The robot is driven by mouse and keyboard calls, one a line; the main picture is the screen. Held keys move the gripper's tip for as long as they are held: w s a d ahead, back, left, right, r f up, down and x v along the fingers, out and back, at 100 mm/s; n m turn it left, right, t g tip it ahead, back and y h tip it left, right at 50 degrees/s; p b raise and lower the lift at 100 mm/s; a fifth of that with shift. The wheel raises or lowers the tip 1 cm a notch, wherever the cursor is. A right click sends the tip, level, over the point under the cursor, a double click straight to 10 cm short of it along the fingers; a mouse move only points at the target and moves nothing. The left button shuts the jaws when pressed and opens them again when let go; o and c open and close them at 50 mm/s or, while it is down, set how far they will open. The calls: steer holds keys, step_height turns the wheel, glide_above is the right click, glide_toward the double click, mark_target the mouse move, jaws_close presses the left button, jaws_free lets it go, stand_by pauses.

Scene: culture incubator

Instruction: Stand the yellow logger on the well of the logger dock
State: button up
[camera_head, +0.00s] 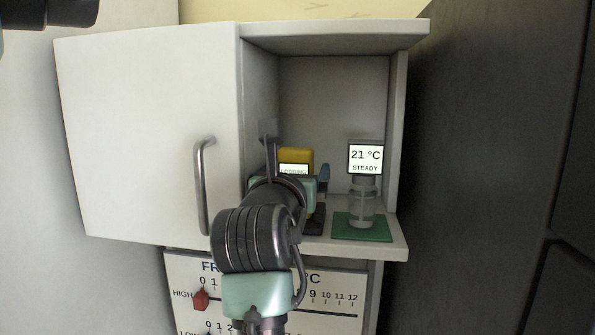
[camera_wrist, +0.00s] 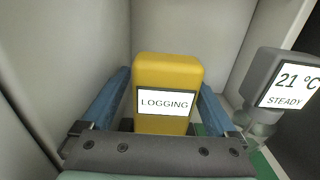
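The yellow logger (camera_head: 296,157) stands upright inside the open cabinet, and its screen reads LOGGING. It also fills the middle of the wrist view (camera_wrist: 168,72). My gripper (camera_wrist: 165,88) reaches around it with one blue finger on each side. The fingers look open, with a narrow gap beside the logger at the left; at the right I cannot tell whether the finger touches. A dark base (camera_head: 317,219), seemingly the logger dock, shows at the lower right of my gripper. Its well and the logger's foot are hidden by my gripper.
A clear jar (camera_head: 362,207) with a display (camera_head: 365,159) reading 21 °C STEADY stands on a green mat (camera_head: 348,232) to the right. The cabinet door (camera_head: 150,140) is open to the left. The side walls are close. A panel with a red slider (camera_head: 201,299) is below.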

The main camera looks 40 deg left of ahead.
steer(key=shift+d, duration=0.1)
steer(key=shift+r, duration=0.2)
steer(key=shift+s+d+f, duration=0.1)
steer(key=shift+s, duration=0.05)
steer(key=b+v, duration=0.4)
steer(key=v, duration=0.7)
steer(key=shift+s, duration=0.3)
stand_by(0.7)
